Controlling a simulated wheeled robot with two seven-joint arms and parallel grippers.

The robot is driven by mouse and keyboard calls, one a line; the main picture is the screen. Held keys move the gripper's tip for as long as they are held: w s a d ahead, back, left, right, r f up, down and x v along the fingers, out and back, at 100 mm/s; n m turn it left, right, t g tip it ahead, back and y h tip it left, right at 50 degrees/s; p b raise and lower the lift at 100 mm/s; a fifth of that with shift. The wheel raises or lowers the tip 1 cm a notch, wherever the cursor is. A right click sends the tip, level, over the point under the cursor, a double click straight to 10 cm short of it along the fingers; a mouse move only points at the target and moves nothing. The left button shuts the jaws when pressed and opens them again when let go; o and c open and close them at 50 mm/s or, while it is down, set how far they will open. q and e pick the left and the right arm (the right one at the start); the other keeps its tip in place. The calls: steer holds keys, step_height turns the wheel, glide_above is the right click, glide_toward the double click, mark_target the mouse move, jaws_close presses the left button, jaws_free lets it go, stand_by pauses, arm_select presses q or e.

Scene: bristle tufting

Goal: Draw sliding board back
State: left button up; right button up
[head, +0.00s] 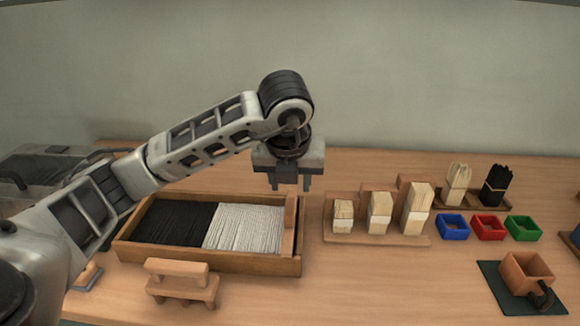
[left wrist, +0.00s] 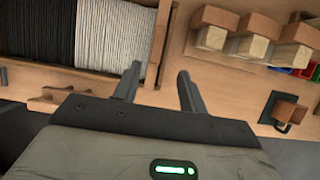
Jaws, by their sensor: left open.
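The sliding board (head: 290,226) is a thin upright wooden piece at the right end of the wooden tray (head: 212,261). It stands beside the white bristles (head: 243,228); black bristles (head: 178,221) fill the tray's left part. My left gripper (head: 291,186) is open and empty, pointing down above the board's far end. In the left wrist view the board (left wrist: 159,42) runs between the spread fingertips (left wrist: 158,72). I cannot tell how much height separates fingers and board. My right gripper is not in view.
Right of the tray stands a stepped wooden holder (head: 375,238) with bristle bundles. Blue (head: 452,227), red (head: 487,227) and green (head: 523,229) boxes lie farther right. A wooden stand (head: 184,284) is in front of the tray. The front-middle table is clear.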

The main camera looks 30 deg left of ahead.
arm_select(q)
steer(key=shift+v, duration=2.45)
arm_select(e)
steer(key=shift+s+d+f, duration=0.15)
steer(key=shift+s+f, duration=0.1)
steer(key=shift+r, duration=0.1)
